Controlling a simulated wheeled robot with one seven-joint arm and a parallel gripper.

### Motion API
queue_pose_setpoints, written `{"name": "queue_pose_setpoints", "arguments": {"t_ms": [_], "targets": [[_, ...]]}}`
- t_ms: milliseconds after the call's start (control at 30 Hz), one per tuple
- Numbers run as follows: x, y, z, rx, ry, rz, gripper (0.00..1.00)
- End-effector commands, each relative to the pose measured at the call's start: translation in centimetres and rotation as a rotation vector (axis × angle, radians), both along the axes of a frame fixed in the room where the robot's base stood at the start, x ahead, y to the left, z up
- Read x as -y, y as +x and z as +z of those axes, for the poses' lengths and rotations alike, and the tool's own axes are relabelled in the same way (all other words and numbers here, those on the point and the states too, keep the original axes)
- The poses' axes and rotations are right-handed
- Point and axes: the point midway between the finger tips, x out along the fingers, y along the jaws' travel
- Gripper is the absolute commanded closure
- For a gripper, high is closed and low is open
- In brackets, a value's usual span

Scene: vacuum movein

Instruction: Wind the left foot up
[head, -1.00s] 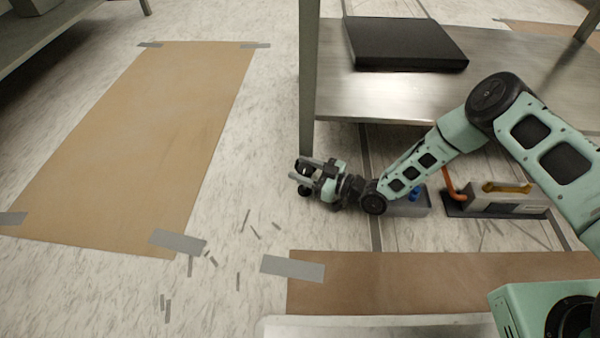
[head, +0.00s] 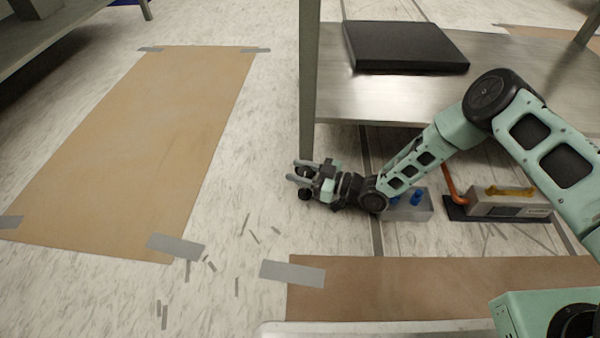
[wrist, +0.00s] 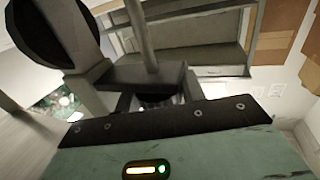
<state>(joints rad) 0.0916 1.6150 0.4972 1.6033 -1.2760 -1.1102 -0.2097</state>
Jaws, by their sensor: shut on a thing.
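The steel table's near left leg (head: 308,90) comes down to my gripper (head: 301,180), which is low over the floor at its lower end. My gripper is shut on the left foot, which the fingers mostly hide in the head view. In the wrist view, a slim grey upright (wrist: 140,35) rises behind a dark block at the jaws, and a big black disc (wrist: 55,30) fills the upper left. The foot's thread and its height off the floor cannot be made out.
A black flat box (head: 405,47) lies on the table's lower shelf (head: 450,95). Brown sheets (head: 140,140) are taped to the floor at left and front.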

Motion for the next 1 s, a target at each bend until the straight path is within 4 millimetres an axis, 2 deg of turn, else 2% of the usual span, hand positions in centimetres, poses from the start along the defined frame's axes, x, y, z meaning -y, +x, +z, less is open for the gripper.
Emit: {"name": "queue_pose_setpoints", "arguments": {"t_ms": [533, 1000], "targets": [[-0.07, -0.56, -0.20, 0.002, -0.004, 0.360, 0.84], [0.06, -0.70, -0.12, -0.001, -0.002, 0.461, 0.84]]}}
